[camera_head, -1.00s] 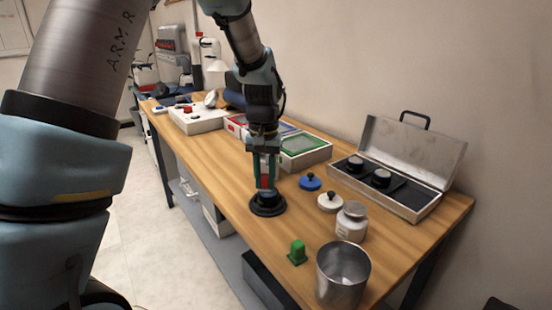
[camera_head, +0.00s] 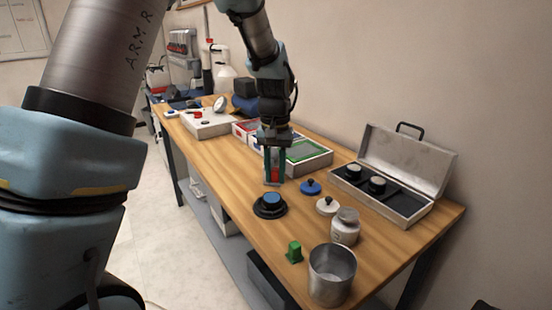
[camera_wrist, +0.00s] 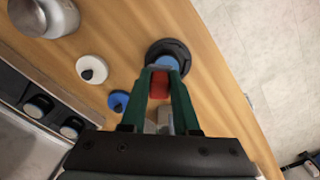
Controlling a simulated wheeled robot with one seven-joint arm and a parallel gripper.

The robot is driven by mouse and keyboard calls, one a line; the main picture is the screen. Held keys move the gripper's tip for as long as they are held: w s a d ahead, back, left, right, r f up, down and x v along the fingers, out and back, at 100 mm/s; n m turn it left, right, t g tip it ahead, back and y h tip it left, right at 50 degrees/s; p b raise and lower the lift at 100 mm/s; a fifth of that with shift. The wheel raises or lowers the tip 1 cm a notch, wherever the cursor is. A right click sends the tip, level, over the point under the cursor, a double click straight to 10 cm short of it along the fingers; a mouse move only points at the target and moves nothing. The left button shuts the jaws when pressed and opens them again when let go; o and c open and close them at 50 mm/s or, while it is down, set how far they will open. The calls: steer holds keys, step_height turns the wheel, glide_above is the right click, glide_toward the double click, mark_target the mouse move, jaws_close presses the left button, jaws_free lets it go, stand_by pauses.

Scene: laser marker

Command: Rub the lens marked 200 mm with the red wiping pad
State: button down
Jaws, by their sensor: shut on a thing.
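My gripper (camera_head: 273,178) is shut on the red wiping pad (camera_head: 275,174). The pad's red part also shows between the green fingers in the wrist view (camera_wrist: 160,84). A round lens with a blue top (camera_head: 271,199) sits in a black ring base (camera_head: 270,210) on the table, just in front of the gripper. In the wrist view the blue top (camera_wrist: 166,62) is partly hidden by the fingertips and pad. The pad appears raised and apart from the lens. Two round lenses (camera_head: 353,171) (camera_head: 377,185) stand in the open case. No 200 mm marking is readable on any lens.
Blue (camera_head: 311,188) and white (camera_head: 327,206) knobbed discs, a lidded jar (camera_head: 345,228), a metal cup (camera_head: 332,275) and a green block (camera_head: 294,252) stand on the right. A green-lined tray (camera_head: 308,153) is behind the gripper. The open case (camera_head: 415,212) stands at the wall.

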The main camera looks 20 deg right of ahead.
steer(key=shift+r+p, duration=0.65)
steer(key=shift+r, duration=0.45)
